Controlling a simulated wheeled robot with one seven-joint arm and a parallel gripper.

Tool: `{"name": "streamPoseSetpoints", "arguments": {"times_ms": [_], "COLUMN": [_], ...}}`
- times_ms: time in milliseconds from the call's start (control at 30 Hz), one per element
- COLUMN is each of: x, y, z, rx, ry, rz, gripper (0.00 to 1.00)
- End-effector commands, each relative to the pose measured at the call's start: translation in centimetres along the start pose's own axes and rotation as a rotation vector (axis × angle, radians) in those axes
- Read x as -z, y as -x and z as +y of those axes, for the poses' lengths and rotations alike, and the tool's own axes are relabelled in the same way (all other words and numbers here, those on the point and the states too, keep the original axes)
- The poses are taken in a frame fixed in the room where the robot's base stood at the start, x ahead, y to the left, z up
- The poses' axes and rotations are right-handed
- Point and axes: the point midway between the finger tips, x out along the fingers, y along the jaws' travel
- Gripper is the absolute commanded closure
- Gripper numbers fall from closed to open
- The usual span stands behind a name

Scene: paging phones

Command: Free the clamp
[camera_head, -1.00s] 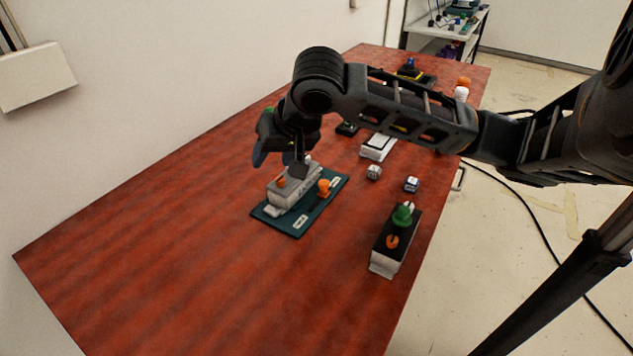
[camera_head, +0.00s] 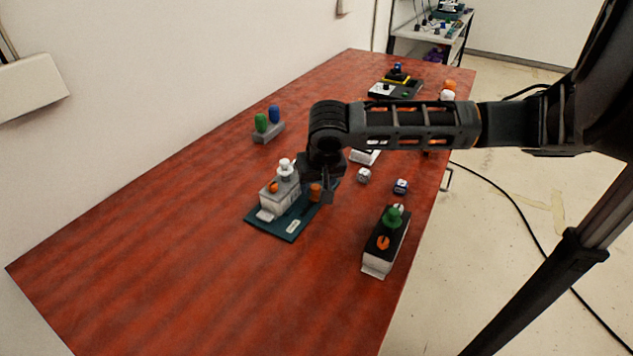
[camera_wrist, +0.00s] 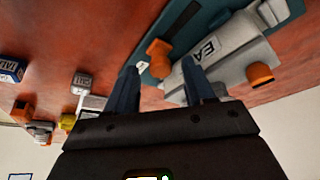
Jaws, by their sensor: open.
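A teal plate (camera_head: 262,222) lies on the table and bears a light grey block (camera_head: 283,198) with a white knob (camera_head: 285,168) and an orange knob (camera_head: 273,187). An orange peg (camera_head: 315,191) stands on the plate beside the block; it looks like the clamp's handle, though I cannot tell for sure. My gripper (camera_head: 328,192) is over the plate's right side, close to the peg. In the wrist view, the open fingers of my gripper (camera_wrist: 160,72) are on either side of the orange peg (camera_wrist: 157,50). The grey block (camera_wrist: 232,50) is close to one finger. Contact is unclear.
A black-topped white box (camera_head: 386,242) with a green knob stands at the front right. Two small cubes, one white (camera_head: 363,175) and one dark (camera_head: 401,186), lie behind it. A grey stand (camera_head: 268,132) with green and blue pegs is at the back. The table's left is bare.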

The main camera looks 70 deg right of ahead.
Motion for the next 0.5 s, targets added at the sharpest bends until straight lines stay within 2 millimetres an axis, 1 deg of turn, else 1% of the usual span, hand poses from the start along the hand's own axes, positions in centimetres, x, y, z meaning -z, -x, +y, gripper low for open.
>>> {"name": "streamPoseSetpoints", "arguments": {"times_ms": [267, 500], "x": [-0.03, -0.03], "y": [-0.21, -0.19], "z": [-0.05, -0.05], "rx": [0.001, 0.001], "ry": [0.001, 0.000], "rz": [0.000, 0.000], "gripper": [0.47, 0.69]}}
